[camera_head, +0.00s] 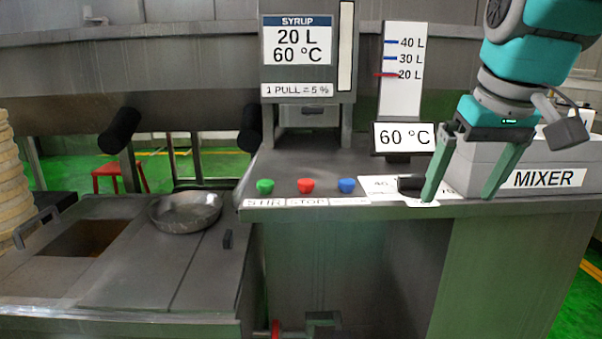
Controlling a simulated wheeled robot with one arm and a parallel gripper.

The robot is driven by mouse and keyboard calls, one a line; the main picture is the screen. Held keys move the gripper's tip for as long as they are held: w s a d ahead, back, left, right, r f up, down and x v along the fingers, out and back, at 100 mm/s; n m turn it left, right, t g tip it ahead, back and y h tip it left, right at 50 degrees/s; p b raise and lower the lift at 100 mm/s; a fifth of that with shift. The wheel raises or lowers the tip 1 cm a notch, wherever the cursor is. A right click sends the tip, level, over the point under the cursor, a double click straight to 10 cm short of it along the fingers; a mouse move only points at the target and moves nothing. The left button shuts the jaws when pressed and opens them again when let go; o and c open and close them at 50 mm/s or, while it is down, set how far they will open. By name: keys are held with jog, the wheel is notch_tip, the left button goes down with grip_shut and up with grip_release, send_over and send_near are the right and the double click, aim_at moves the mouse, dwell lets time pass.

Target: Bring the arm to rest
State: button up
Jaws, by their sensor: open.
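My gripper (458,197) is at the right, pointing down, with its two green fingers spread apart and nothing between them. It hangs in front of the grey mixer box (545,158) labelled MIXER and hides part of it. The left fingertip is close to a black item (411,184) on the counter; I cannot tell whether they touch. My teal and grey arm comes down from the top right.
The counter (335,206) bears green (265,186), red (305,186) and blue (347,185) buttons. A 60 °C display (404,137) stands behind. A syrup panel (298,45) is at centre. A metal pan (186,212) lies at left beside an opening (85,239).

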jog(key=s+a+f+g, duration=0.2)
jog(key=s+f, duration=0.4)
jog(key=f, duration=0.5)
jog(key=s+a+f+g, duration=0.2)
jog(key=s+f, duration=0.5)
jog(key=f, duration=0.5)
jog(key=s+a+f+g, duration=0.1)
jog(key=s+f, duration=0.5)
jog(key=f, duration=0.6)
jog(key=shift+s+a+m+g, duration=0.3)
jog(key=shift+s+a+g, duration=0.1)
jog(key=shift+a, duration=0.4)
jog(key=shift+c, duration=0.2)
